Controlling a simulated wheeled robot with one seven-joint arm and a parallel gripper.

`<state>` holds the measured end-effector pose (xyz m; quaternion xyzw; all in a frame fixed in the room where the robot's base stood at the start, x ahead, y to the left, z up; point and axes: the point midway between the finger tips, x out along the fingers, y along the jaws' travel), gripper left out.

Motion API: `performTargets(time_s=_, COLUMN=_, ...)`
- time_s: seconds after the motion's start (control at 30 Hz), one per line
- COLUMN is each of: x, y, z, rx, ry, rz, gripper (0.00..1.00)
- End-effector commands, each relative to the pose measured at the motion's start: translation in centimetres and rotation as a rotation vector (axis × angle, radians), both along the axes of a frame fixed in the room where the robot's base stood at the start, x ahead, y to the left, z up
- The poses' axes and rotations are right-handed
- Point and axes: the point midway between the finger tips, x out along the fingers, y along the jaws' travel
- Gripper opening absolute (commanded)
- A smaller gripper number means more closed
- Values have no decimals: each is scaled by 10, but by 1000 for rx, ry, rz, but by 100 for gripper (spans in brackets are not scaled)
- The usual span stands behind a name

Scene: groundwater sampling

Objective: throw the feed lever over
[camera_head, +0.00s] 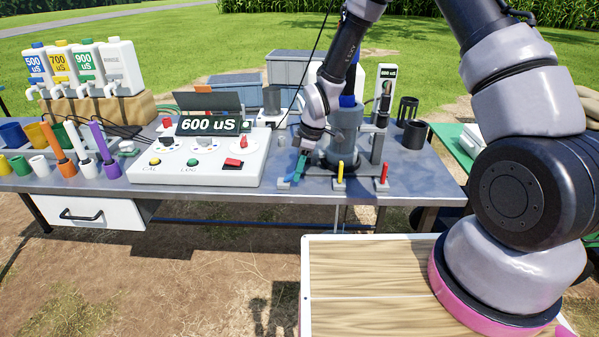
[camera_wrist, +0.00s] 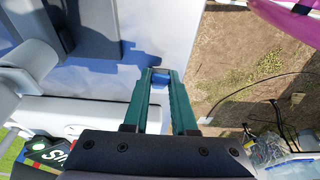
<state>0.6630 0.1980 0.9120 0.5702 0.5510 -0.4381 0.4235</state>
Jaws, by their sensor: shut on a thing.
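Three small levers stand along the front of the bench around the grey upright cylinder (camera_head: 343,135). The yellow lever (camera_head: 340,172) and the red lever (camera_head: 384,173) stand upright. A blue lever (camera_head: 286,183) is at the left of the row, mostly hidden by my gripper (camera_head: 298,170). No label shows which is the feed lever. My gripper's teal fingers reach down at the blue lever. In the wrist view my gripper (camera_wrist: 160,75) has the blue lever (camera_wrist: 161,79) between its fingertips, shut on it. The lever's exact tilt is hard to tell.
Left of my gripper is a white meter panel (camera_head: 225,165) with a "600 uS" display (camera_head: 208,125). Labelled bottles (camera_head: 90,65) and coloured cups (camera_head: 65,165) stand further left. Dark cups (camera_head: 414,133) stand to the right. Open ground lies before the bench.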

Motion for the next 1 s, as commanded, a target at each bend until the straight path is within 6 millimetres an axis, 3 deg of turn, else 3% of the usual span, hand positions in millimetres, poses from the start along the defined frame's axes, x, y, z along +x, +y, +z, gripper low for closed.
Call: performTargets(time_s=1.0, x=3, y=44, z=19, rx=-789, ry=22, rz=-1, gripper=0)
